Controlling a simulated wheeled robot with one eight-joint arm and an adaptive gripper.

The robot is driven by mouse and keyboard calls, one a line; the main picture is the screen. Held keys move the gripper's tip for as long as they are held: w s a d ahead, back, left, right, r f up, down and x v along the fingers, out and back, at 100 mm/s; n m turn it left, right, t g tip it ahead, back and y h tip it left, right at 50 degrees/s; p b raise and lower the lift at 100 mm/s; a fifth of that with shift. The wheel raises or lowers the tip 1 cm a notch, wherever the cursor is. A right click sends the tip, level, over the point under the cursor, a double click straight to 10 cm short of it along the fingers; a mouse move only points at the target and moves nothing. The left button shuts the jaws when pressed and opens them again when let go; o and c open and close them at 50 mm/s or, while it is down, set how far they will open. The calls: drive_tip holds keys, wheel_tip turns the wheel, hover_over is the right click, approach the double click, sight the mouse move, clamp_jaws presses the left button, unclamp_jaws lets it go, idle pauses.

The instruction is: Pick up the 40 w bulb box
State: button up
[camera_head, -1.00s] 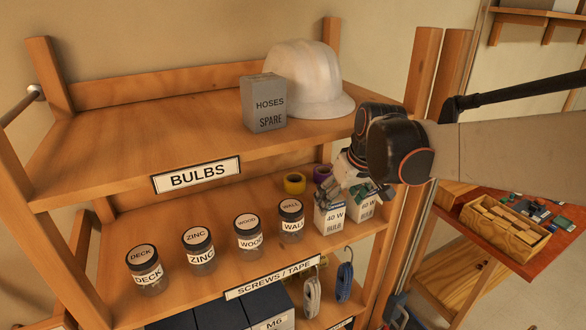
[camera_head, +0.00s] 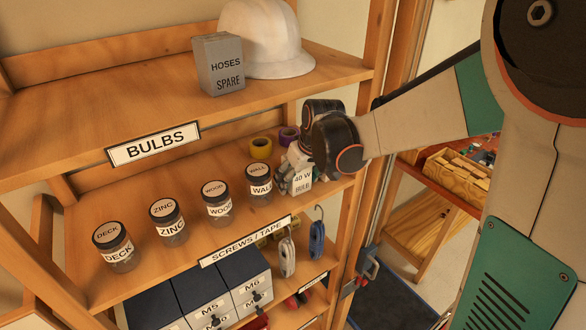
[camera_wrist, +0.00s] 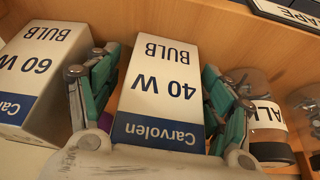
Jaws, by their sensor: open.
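The 40 W bulb box (camera_head: 302,183), white with black lettering, stands on the middle shelf, right of the WALL jar. In the wrist view the box (camera_wrist: 160,85) appears upside down, with a blue Carvolen band. My gripper (camera_wrist: 160,68) is open, with one green-padded finger on each side of the box. A narrow gap shows at the left finger; whether the right finger touches is unclear. In the head view my gripper (camera_head: 295,165) is at the box and hides part of it. The box rests on the shelf.
The 60 W bulb box (camera_wrist: 38,75) stands close beside the left finger in the wrist view. The WALL jar (camera_head: 259,184) is close on the other side. Yellow tape (camera_head: 261,147) and purple tape (camera_head: 288,138) lie behind. The upper shelf (camera_head: 120,95) overhangs.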

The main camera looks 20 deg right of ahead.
drive_tip(key=shift+c, duration=0.5)
drive_tip(key=c, duration=1)
drive_tip(key=shift+c, duration=0.3)
drive_tip(key=shift+r, duration=0.15)
